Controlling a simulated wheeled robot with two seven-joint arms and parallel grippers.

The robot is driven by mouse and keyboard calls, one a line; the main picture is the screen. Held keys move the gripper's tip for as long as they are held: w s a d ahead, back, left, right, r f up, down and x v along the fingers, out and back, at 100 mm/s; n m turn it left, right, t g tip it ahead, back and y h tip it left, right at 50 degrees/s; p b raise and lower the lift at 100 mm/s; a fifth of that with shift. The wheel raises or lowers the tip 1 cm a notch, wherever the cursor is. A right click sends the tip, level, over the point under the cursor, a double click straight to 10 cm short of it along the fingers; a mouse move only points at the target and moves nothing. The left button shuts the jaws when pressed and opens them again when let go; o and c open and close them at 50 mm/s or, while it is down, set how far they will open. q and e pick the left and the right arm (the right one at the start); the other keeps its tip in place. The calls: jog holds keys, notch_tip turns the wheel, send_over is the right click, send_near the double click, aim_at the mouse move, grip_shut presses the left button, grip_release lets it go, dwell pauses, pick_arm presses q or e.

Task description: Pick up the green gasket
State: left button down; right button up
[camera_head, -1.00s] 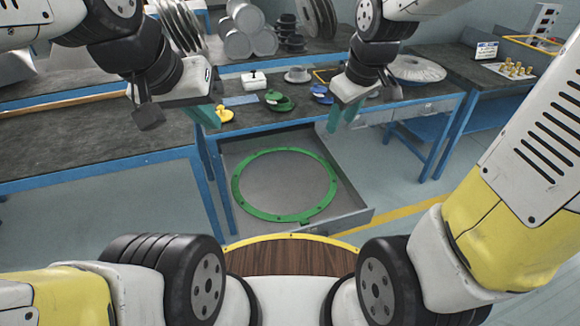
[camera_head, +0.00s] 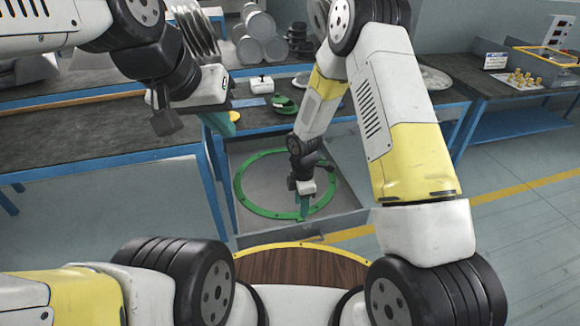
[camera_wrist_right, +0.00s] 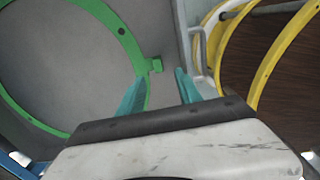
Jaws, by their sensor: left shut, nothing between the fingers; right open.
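The green gasket (camera_head: 244,196) is a large flat ring with small holes, lying in the open drawer (camera_head: 337,212) below the bench. In the right wrist view the gasket (camera_wrist_right: 122,31) shows at the left, with a small square tab on its outer edge. My right gripper (camera_head: 303,208) is low over the drawer at the gasket's near right side. Its teal fingers (camera_wrist_right: 164,84) are open, with the tab just beyond and between their tips. I cannot tell the exact height. My left gripper (camera_head: 230,120) is shut and empty above the bench's front edge.
The drawer's front wall and my yellow-rimmed wooden base top lie close to my right gripper. Open floor lies to the right.

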jog(key=f, duration=0.7)
jog(key=shift+w+d, duration=0.1)
jog(key=shift+w, duration=0.1)
jog(key=shift+r, duration=0.1)
grip_shut()
